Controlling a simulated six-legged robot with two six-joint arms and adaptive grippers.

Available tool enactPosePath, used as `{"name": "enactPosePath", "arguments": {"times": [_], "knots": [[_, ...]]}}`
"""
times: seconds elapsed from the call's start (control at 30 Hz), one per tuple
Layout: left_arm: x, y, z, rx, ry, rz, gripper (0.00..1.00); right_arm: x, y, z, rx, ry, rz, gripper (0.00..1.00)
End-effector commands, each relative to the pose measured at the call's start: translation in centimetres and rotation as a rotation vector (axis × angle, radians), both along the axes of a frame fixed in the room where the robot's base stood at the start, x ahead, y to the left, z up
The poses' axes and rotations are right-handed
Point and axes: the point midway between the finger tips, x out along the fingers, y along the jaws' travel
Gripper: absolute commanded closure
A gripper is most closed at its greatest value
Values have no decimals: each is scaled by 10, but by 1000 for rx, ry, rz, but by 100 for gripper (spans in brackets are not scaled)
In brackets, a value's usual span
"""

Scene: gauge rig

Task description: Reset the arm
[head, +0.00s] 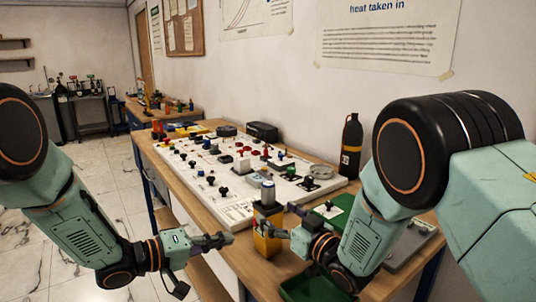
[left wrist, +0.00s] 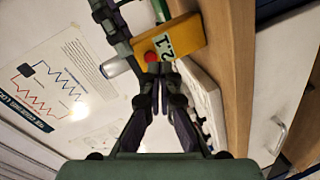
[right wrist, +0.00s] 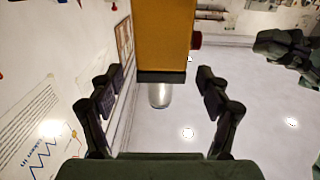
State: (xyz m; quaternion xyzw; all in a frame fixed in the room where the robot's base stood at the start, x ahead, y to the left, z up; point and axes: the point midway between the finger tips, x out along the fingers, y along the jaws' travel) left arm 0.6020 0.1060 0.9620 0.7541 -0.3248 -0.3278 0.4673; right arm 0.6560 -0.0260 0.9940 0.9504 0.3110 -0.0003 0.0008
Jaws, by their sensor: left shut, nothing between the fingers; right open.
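A yellow box-shaped device (head: 266,238) with a silver cylinder (head: 268,191) on one end stands upright near the table's front edge. In the left wrist view the yellow device (left wrist: 178,38) shows a label and a red button (left wrist: 151,57). My left gripper (head: 230,239) is shut and empty; its tips are close to the button, and I cannot tell whether they touch it. My right gripper (head: 284,221) is open beside the device. In the right wrist view the device (right wrist: 165,38) and its cylinder (right wrist: 160,95) show between the spread fingers.
A white board (head: 226,205) with several knobs and posts covers much of the table (head: 205,222). A black bottle (head: 351,150) stands at the back right. A green tray (head: 303,288) is at the front, below my right gripper. Tiled floor lies open at left.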

Motion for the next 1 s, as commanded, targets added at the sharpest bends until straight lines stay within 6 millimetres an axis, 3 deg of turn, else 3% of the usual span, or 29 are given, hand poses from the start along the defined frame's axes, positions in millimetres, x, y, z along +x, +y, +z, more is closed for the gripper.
{"name": "enactPosePath", "arguments": {"times": [0.3, 0.6, 1.0], "knots": [[-8, 28, 1, -273, 50, 30, 100, -12, -8, 1, 1, 1, 0, 23], [-8, 26, 2, -273, 48, 27, 100, -27, -19, 1, 1, 0, -1, 23], [-8, 26, 2, -272, 48, 27, 100, -25, -17, 1, 1, 0, 1, 23]]}}
